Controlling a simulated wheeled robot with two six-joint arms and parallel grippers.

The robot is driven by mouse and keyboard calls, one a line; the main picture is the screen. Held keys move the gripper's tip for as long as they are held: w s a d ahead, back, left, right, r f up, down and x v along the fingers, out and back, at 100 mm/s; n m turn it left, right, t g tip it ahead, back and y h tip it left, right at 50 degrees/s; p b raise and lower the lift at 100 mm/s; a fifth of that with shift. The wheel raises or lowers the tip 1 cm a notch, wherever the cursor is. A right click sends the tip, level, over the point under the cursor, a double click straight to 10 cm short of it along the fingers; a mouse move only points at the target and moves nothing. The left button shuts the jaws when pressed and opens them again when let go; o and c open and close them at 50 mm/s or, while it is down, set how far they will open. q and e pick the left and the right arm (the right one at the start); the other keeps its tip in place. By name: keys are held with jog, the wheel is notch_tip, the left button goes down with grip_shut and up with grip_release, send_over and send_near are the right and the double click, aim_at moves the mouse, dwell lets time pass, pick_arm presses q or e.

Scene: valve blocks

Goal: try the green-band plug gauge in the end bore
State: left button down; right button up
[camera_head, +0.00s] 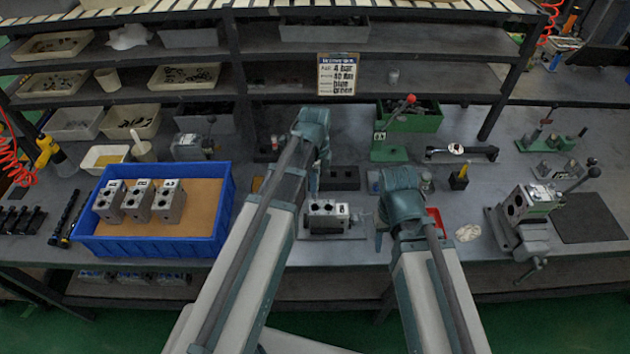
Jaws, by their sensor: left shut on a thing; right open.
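A grey valve block (327,217) with dark bores in its front face sits on a flat plate at mid-bench, between my two arms. My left gripper (314,186) is just above and behind its left end, mostly hidden by my own arm. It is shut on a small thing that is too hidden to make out. No green band can be made out there. My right gripper (379,238) is open, pointing down just right of the block and apart from it.
A blue tray (150,246) with three valve blocks (138,201) stands at left. Another block (530,203) is in a vise (524,238) at right. A green press (389,150), a dark bar tool (462,152) and a red tray (436,222) flank my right arm.

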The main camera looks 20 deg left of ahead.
aim_at(315, 196)
pick_arm(q)
jog(key=shift+f+b, duration=1.8)
jog(key=shift+f, duration=0.3)
jog(key=shift+f+b, duration=1.85)
jog(key=shift+b, duration=0.05)
jog(key=shift+r, duration=0.15)
dwell(0.7)
jog(key=shift+r+p, duration=0.5)
jog(key=shift+p, duration=0.15)
notch_tip(315, 196, up, 6)
jog(key=p, duration=0.6)
jog(key=shift+r, duration=0.1)
